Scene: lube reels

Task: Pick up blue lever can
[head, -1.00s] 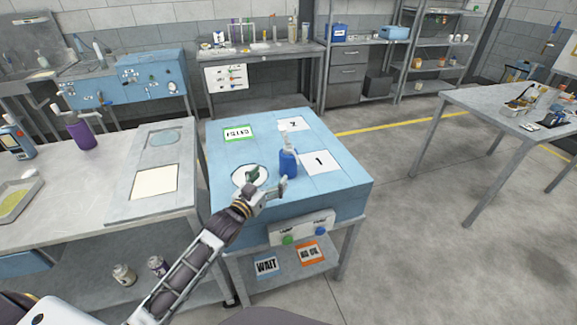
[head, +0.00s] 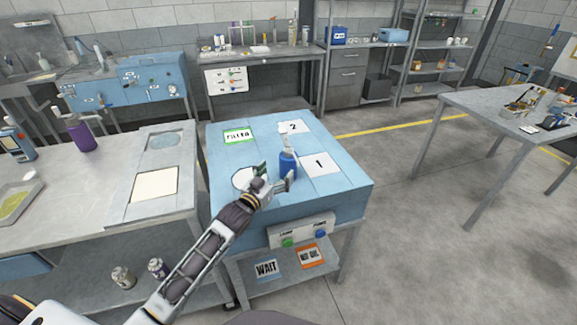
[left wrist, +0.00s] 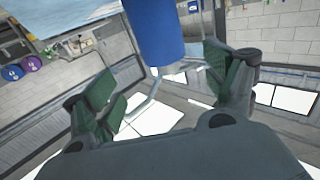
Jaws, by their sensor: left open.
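The blue lever can (head: 288,163) stands upright on the blue-topped table (head: 232,160), left of the card marked 1. Its light-coloured lever top shows above the blue body. My left gripper (head: 275,177) is open, with its green-padded fingers close in front and to the left of the can. In the left wrist view the can's blue body (left wrist: 155,32) shows at the top centre, beyond and between the spread fingers of the gripper (left wrist: 165,90). I cannot tell whether a finger touches it. My right gripper is not in view.
Cards marked 1 (head: 320,164) and 2 (head: 293,127) and a green-framed card (head: 239,136) lie on the table. A panel with green and blue buttons (head: 303,231) is on the table's front. A purple bottle (head: 82,136) stands on the left bench.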

